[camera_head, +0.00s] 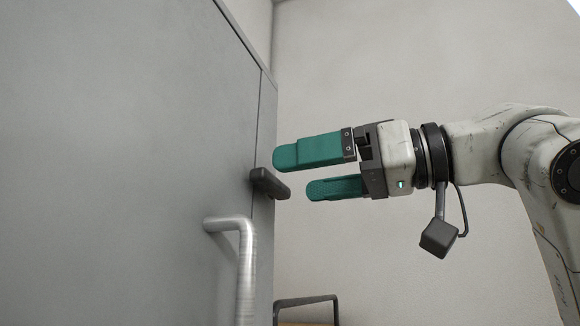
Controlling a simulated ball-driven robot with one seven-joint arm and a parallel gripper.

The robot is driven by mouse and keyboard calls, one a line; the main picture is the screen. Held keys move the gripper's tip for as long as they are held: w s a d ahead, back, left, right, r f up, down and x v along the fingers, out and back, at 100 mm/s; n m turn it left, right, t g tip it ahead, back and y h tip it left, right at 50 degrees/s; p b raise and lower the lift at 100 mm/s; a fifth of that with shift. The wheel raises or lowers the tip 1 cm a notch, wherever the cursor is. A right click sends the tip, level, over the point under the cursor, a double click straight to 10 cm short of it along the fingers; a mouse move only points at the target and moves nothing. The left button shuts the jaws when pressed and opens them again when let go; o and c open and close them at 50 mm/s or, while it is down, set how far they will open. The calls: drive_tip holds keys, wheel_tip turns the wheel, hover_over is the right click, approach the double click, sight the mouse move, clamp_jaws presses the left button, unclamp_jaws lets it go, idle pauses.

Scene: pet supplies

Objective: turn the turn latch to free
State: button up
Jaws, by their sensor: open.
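The turn latch (268,183) is a small dark bar on the right edge of the grey cabinet door (130,150). It lies across the seam between the door and the side strip, tilted slightly down to the right in this view. My gripper (290,173) has two teal fingers, one above the other, pointing left toward the latch. The fingers are apart with nothing between them. The upper fingertip is a little above the latch's right end, and the lower one is to its right. I cannot tell the exact depth gap or whether they touch.
A silver bar handle (238,245) sticks out from the door just below and left of the latch. A dark metal loop (306,300) stands at the bottom, right of the cabinet. The space between the gripper and the plain back wall (400,60) looks clear.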

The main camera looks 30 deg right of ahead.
sight(280, 181)
drive_tip(key=shift+p+x, duration=0.35)
drive_tip(key=shift+x, duration=1.25)
drive_tip(key=c, duration=0.8)
